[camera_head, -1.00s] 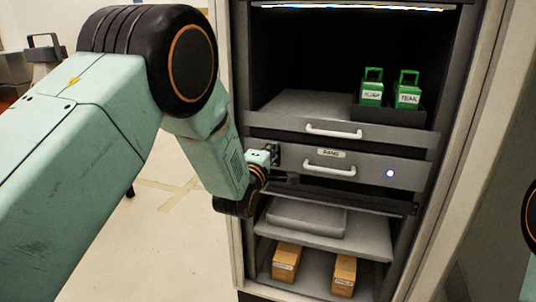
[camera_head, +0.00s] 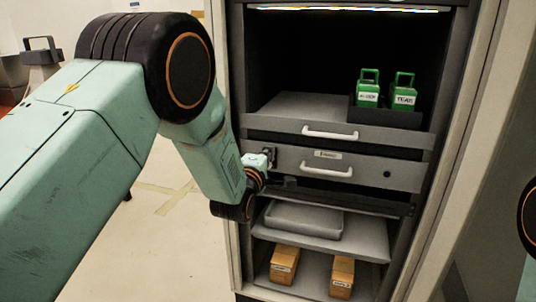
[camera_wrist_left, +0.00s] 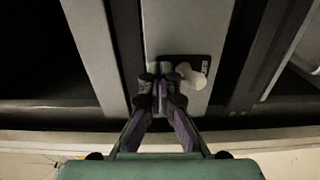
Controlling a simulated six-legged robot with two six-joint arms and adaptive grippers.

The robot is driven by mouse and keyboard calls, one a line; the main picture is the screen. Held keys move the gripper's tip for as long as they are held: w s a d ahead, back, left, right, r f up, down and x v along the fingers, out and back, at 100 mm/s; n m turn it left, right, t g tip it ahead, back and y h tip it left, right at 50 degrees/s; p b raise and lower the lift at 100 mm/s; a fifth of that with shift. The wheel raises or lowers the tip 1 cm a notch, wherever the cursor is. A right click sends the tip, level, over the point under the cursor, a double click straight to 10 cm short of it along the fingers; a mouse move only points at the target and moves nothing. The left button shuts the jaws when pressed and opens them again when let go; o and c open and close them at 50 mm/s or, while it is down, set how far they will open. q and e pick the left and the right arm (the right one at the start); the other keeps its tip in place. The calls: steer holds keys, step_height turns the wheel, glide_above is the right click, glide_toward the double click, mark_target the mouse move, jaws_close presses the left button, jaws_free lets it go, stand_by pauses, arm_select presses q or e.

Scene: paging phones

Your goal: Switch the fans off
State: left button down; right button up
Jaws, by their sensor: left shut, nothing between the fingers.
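The fans panel (camera_head: 366,172) is a grey drawer front with a small label (camera_head: 328,155), a white handle (camera_head: 327,170) and a small round indicator (camera_head: 387,174) that is dark. At its left end is a dark switch plate (camera_head: 270,154), partly hidden by my left gripper (camera_head: 262,160). In the left wrist view, a pale switch lever (camera_wrist_left: 191,76) sticks out of the black plate (camera_wrist_left: 178,62). My left gripper (camera_wrist_left: 160,92) is shut and empty there, its tips close beside the lever. Contact cannot be told. My right gripper is not in view.
Above the panel is a grey drawer (camera_head: 375,135) with a white handle, and two green labelled boxes (camera_head: 368,90) (camera_head: 403,94) in a dark tray. Below are a grey tray (camera_head: 303,219) and two orange boxes (camera_head: 284,265) (camera_head: 342,276). The cabinet frame (camera_head: 462,150) stands at right.

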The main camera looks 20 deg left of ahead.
arm_select(q)
steer(key=shift+r+p, duration=0.45)
steer(key=shift+r, duration=0.15)
steer(key=s+p, duration=0.3)
steer(key=s, duration=0.5)
steer(key=shift+a, duration=0.15)
steer(key=shift+f, duration=0.1)
